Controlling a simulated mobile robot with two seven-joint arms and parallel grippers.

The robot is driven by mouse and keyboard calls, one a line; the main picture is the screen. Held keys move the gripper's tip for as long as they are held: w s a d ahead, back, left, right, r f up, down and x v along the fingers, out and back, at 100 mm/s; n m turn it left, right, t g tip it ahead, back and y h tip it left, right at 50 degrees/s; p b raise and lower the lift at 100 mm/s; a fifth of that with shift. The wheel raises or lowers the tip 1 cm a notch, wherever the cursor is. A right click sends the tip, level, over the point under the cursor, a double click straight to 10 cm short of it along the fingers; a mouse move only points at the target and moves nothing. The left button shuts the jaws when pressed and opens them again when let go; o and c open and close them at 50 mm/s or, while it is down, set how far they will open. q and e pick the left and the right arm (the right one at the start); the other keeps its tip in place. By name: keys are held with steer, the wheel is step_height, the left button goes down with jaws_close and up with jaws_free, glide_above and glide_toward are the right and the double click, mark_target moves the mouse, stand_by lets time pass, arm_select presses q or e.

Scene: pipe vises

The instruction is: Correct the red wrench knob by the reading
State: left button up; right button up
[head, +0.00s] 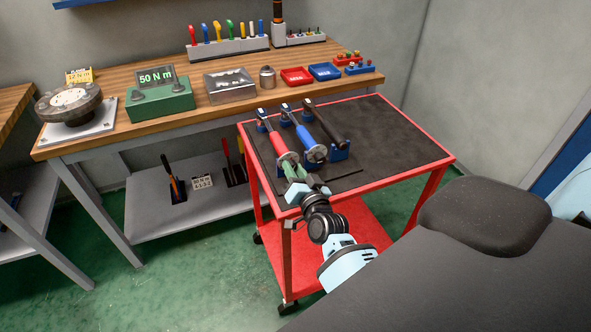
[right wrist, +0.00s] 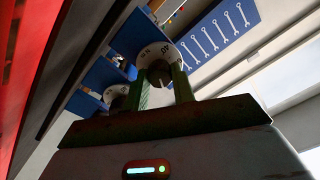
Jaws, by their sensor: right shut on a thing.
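The red wrench (head: 277,140) lies in a holder on the cart, with a round dial disc and knob at its near end. My right gripper (head: 294,171) is at that end. In the right wrist view its two green fingers (right wrist: 164,88) are shut on the dark knob (right wrist: 159,77), in front of a pale dial disc (right wrist: 157,52) with numbers, one looking like 40. The knob's exact setting is too small to tell. The green reading box (head: 159,92) on the bench shows "50 N m" on its display (head: 156,76). My left gripper is not in view.
A blue wrench (head: 302,131) and a black wrench (head: 327,124) lie close to the right of the red one. The dark mat of the red cart (head: 400,140) is bare on the right. The wooden bench (head: 215,108) behind holds trays and tools.

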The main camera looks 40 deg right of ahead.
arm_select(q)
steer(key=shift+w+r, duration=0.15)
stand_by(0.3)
arm_select(e)
steer(key=o, duration=1)
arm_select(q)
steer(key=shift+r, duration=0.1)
arm_select(e)
steer(key=shift+s, duration=0.1)
steer(key=p+v, duration=0.2)
steer(key=v, duration=0.4)
steer(key=shift+a+r, duration=0.15)
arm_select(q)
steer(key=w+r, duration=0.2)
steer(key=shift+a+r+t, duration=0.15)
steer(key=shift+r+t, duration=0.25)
arm_select(e)
steer(key=shift+v, duration=0.8)
